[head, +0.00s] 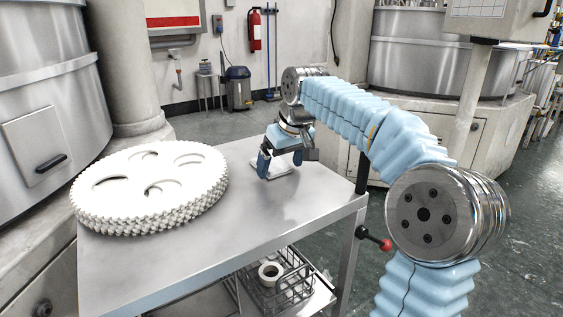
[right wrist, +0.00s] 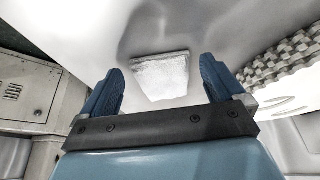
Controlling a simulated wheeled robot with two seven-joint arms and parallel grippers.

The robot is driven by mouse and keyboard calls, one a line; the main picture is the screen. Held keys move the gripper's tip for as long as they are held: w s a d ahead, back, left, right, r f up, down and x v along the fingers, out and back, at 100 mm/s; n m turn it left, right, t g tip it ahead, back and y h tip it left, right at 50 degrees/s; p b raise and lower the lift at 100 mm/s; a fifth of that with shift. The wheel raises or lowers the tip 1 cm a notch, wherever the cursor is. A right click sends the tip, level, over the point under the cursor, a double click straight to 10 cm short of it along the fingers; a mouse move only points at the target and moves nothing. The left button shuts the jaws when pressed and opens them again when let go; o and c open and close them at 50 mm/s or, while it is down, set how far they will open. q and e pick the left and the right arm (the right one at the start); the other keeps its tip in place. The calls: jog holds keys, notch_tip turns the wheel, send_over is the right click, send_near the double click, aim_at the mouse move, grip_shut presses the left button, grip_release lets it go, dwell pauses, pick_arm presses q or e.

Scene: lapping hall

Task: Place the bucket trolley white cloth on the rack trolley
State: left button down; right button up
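A small folded white cloth (head: 285,168) lies on the flat top of a steel trolley (head: 240,215), near its far right corner. My right gripper (head: 280,163) is over it, pointing down, and hides part of it. In the right wrist view the cloth (right wrist: 160,78) shows between the two blue fingers (right wrist: 161,80), with a gap on each side. The right gripper is open and holds nothing. My left gripper is not in view.
A stack of white toothed discs (head: 150,185) covers the left of the trolley top; its middle is bare. A wire basket (head: 280,285) sits on the lower shelf. A red-knobbed handle (head: 385,245) sticks out right. Large steel machines stand on both sides.

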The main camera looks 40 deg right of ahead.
pick_arm(q)
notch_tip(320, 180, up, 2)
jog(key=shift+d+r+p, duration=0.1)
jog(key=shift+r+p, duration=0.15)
jog(key=shift+p, duration=0.95)
pick_arm(e)
jog(key=v, duration=1.2)
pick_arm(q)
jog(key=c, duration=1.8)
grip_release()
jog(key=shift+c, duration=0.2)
